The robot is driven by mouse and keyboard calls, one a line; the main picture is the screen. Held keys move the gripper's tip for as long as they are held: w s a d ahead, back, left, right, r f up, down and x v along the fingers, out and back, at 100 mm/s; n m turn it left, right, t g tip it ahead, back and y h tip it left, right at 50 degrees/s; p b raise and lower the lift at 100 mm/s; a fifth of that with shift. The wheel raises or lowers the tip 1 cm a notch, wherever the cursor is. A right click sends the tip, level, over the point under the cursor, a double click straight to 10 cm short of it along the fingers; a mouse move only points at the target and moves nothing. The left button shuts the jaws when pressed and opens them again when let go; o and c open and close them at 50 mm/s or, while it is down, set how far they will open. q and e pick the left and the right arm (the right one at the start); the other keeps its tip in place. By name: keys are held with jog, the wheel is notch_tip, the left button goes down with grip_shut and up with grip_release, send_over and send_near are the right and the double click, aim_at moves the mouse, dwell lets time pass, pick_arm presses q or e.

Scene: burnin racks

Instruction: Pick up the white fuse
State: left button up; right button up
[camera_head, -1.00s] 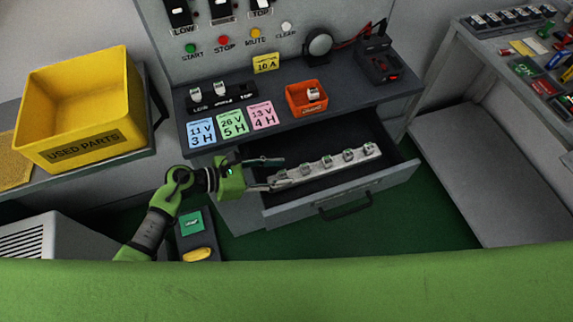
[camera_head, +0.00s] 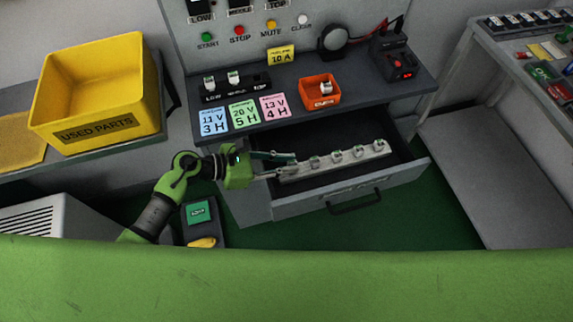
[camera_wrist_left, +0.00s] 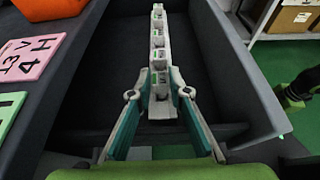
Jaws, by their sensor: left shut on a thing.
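A pale rack (camera_head: 345,163) with several white fuses in a row lies in the open drawer (camera_head: 408,160). My left gripper (camera_head: 294,164) reaches in from the left at the rack's near end. In the left wrist view its fingers (camera_wrist_left: 162,88) are closed around the nearest white fuse (camera_wrist_left: 160,88), which still sits at the rack. The fingers partly hide that fuse in the head view. Other white fuses (camera_head: 337,155) stand farther along the rack.
The bench above the drawer holds an orange tray (camera_head: 308,91) with a white part, coloured cards (camera_head: 244,115) and a black socket block (camera_head: 262,80) with two white fuses. A yellow used-parts bin (camera_head: 60,105) stands left. The drawer's walls surround the rack.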

pick_arm(q)
jog(key=s+d+r, duration=0.6)
jog(key=s+r, duration=0.5)
jog(key=s, duration=0.1)
jog(key=shift+s+r, duration=0.3)
jog(key=shift+s, duration=0.05)
